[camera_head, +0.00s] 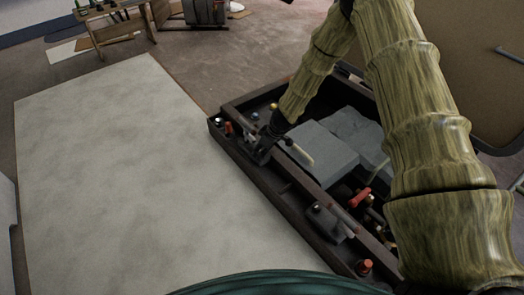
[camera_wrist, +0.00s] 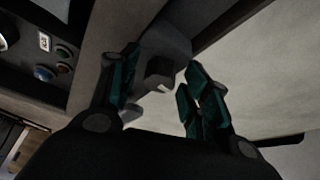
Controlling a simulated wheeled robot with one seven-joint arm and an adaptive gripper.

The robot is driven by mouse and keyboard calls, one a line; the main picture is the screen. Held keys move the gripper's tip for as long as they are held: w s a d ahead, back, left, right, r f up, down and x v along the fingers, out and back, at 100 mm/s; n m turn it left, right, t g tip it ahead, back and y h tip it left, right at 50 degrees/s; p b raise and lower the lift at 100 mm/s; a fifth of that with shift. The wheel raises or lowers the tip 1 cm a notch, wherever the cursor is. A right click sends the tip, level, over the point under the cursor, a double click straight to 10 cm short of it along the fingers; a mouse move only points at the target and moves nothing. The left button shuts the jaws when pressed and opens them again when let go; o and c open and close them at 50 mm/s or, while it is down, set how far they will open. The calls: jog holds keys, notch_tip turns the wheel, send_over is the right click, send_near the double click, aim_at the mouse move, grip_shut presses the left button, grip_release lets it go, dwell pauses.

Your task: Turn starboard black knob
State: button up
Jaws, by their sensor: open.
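A black knob (camera_wrist: 160,72) with a small pale mark sits on a grey housing (camera_wrist: 168,40) in the wrist view. My gripper (camera_wrist: 162,65) is open, with one teal-padded finger to the left of the knob and one to the right. A gap shows on the right side; contact on the left cannot be told. In the head view my gripper (camera_head: 264,148) is low at the left rim of the dark box (camera_head: 268,182), and the knob there is hidden by it. A second grey fitting (camera_head: 328,221) with a dark top sits nearer on the same rim.
A panel with round buttons (camera_wrist: 63,68) and a white label (camera_wrist: 44,41) is left of the fingers. The box holds grey slabs (camera_head: 318,151), a red handle (camera_head: 360,197) and an orange cap (camera_head: 364,267). A wide pale board (camera_head: 120,170) lies left of it.

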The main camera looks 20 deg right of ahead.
jog(key=c, duration=1)
